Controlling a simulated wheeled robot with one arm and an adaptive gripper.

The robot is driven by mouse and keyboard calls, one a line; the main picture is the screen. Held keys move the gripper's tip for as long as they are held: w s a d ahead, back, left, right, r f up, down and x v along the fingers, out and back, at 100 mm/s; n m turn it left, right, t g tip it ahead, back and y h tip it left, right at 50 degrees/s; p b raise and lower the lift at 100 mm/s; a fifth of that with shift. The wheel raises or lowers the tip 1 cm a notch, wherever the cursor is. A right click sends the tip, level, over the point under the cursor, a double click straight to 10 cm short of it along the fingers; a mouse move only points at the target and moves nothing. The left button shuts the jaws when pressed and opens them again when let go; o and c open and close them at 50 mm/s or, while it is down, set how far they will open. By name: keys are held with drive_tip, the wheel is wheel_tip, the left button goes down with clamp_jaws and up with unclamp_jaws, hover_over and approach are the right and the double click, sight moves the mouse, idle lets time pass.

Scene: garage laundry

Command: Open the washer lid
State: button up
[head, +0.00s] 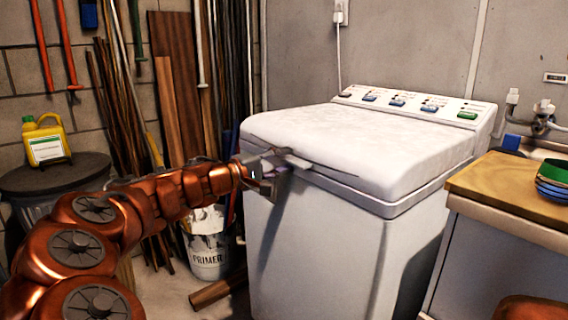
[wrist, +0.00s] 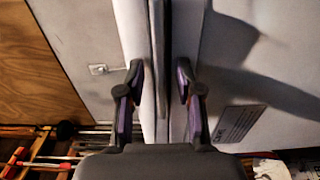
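The washer (head: 330,255) is a white top-loader in the middle of the head view. Its white lid (head: 365,140) lies flat and closed, with a thin seam below its front edge. My gripper (head: 292,162) is at the lid's front edge, towards the left corner. In the wrist view, the two dark fingers of my gripper (wrist: 159,70) are spread apart, one on each side of the lid edge and seam (wrist: 160,40). I cannot tell whether either finger touches the lid.
A control panel (head: 420,106) runs along the washer's back. A wooden-topped counter (head: 510,185) with stacked bowls (head: 553,182) stands close on the right. A primer bucket (head: 208,258), leaning boards (head: 175,75) and a dark bin (head: 50,175) are on the left. Space above the lid is clear.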

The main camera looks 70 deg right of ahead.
drive_tip(key=shift+s+d, duration=0.2)
drive_tip(key=shift+d, duration=0.1)
clamp_jaws()
idle(0.6)
